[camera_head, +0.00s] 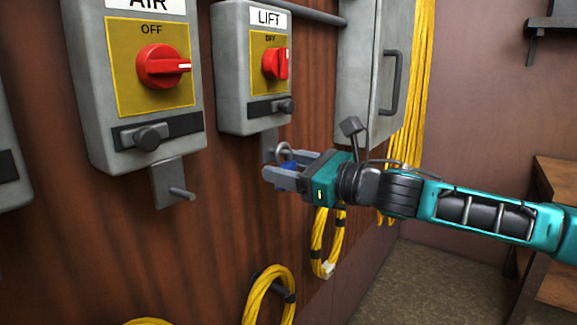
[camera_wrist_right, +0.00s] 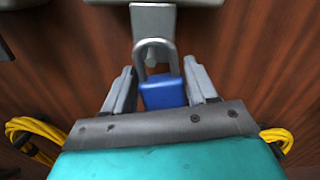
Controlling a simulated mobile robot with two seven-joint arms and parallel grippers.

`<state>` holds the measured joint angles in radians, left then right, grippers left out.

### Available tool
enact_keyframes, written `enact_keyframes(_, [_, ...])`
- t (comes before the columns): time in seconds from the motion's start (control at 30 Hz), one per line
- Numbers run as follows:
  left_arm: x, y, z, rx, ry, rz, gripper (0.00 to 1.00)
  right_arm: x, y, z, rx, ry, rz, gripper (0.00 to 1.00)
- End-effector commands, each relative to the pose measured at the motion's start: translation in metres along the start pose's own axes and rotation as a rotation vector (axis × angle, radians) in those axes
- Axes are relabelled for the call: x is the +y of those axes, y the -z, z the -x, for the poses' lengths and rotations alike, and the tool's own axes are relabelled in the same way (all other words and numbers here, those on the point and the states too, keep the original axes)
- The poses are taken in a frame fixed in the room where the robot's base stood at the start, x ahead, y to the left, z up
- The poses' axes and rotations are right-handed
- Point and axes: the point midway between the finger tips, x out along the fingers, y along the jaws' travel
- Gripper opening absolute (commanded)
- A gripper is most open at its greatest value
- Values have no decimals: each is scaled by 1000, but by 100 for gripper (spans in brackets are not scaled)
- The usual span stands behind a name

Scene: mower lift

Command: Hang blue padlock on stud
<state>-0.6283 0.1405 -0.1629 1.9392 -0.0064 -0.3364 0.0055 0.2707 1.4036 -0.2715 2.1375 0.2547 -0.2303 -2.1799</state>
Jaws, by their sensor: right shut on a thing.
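My right gripper (camera_head: 288,172) is just below the grey LIFT switch box (camera_head: 240,70). It is shut on the blue padlock (camera_head: 287,180), which is mostly hidden by the fingers in the head view. In the right wrist view the blue padlock (camera_wrist_right: 163,92) sits upright between the fingers, its silver shackle pointing up. The shackle overlaps the grey bracket plate (camera_wrist_right: 152,22) and its stud (camera_wrist_right: 152,58). I cannot tell whether the shackle is around the stud. My left gripper is out of view.
The AIR switch box (camera_head: 145,90) at left has a bracket with a bare stud (camera_head: 182,193) below it. A grey cabinet (camera_head: 365,80) with a handle stands right of the LIFT box. Yellow cable coils (camera_head: 268,290) hang below. A wooden bench (camera_head: 550,280) is at far right.

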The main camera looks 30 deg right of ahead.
Motion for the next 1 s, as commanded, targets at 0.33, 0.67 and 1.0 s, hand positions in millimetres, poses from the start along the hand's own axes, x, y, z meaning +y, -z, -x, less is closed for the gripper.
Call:
enact_keyframes(0.33, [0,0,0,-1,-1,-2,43,0,-1,0,-1,0,0,71])
enact_keyframes(0.67, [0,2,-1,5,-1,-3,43,0,0,0,0,0,0,87])
enact_keyframes(1.0, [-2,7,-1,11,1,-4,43,-3,0,0,1,-2,-1,87])
